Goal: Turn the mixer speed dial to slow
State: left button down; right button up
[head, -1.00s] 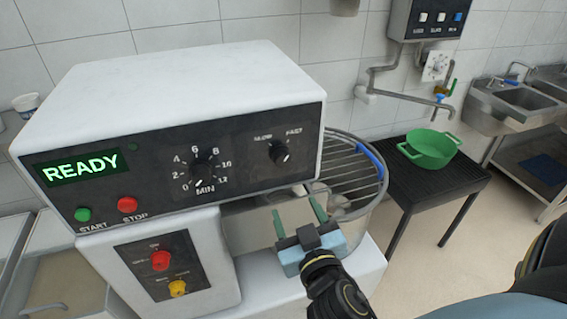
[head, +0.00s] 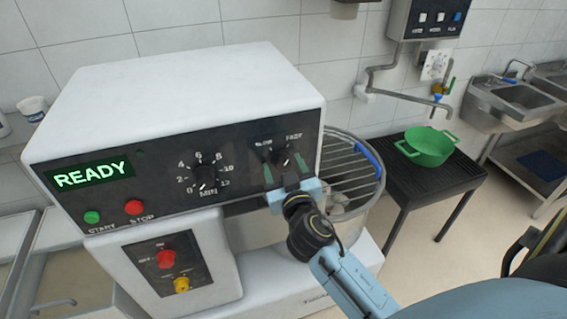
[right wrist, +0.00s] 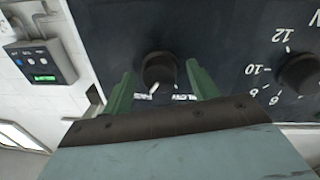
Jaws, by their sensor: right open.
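The mixer speed dial (head: 283,158) is a black knob at the right of the mixer's dark panel, below the small SLOW and FAST labels. It also shows in the right wrist view (right wrist: 160,70), where its white mark appears to lean toward the left-hand label, FAST. My right gripper (head: 284,170) is open in front of the dial. In the right wrist view its green fingers (right wrist: 162,88) stand on either side of the knob, with a gap visible; I cannot tell whether either touches. My left gripper is not in view.
The minute timer dial (head: 205,178) is left of the speed dial. Green START (head: 92,217) and red STOP (head: 134,207) buttons sit further left, under a READY display (head: 92,174). The wire bowl guard (head: 350,170) is close on the right. A green pot (head: 428,146) stands on a black table.

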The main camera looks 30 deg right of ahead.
jog(key=shift+w+d, duration=0.1)
jog(key=shift+w, duration=0.1)
jog(key=c, duration=0.9)
